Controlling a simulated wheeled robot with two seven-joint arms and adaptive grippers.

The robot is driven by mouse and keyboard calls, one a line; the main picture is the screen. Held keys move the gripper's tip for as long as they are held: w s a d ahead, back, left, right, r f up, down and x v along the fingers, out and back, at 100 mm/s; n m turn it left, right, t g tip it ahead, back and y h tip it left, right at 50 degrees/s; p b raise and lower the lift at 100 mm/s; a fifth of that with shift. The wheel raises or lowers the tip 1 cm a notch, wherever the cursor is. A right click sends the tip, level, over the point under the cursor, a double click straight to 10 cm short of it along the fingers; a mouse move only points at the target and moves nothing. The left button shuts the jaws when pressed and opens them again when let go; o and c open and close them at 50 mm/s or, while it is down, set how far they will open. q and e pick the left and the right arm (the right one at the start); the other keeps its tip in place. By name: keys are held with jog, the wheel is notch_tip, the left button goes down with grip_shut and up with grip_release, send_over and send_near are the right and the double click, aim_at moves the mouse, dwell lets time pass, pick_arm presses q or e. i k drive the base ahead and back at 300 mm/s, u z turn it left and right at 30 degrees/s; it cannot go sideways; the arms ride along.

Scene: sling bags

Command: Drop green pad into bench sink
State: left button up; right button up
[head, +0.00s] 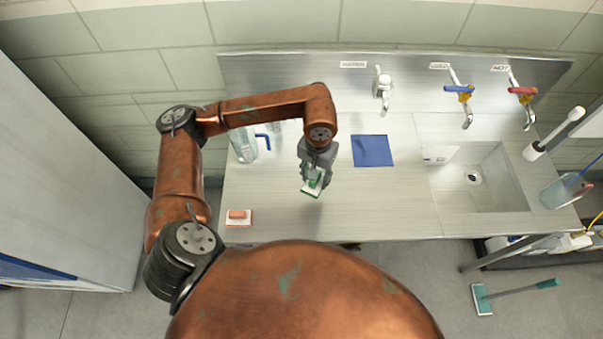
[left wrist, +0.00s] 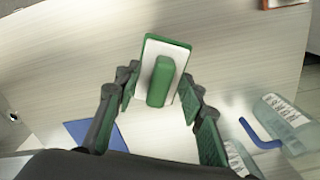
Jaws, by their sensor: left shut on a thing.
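The green pad (head: 312,188) has a white layer and a raised green grip. My left gripper (head: 316,176) is shut on it above the left-middle part of the bench. In the left wrist view the pad (left wrist: 160,80) shows between the two fingers of the left gripper (left wrist: 160,92); the exact contact is hard to see. The bench sink (head: 508,172) is a rectangular basin at the right of the bench, with a drain and a small white labelled item at its left edge. The pad is well left of the sink. My right gripper is not in view.
A flat blue square (head: 373,151) lies between pad and sink. An orange pad (head: 238,217) sits at the bench's front left. A clear blue-handled bottle (head: 243,148) stands behind. Taps (head: 464,92) rise behind the sink; a clear container (head: 560,192) stands right of it.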

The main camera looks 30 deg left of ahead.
aim_at(438, 193)
jog(key=k, duration=0.5)
jog(key=z, duration=0.95)
jog(key=i, duration=0.65)
jog(key=z, duration=0.65)
jog(key=i, duration=0.65)
jog(key=u, duration=0.55)
jog(key=i, duration=0.55)
jog(key=u, duration=0.45)
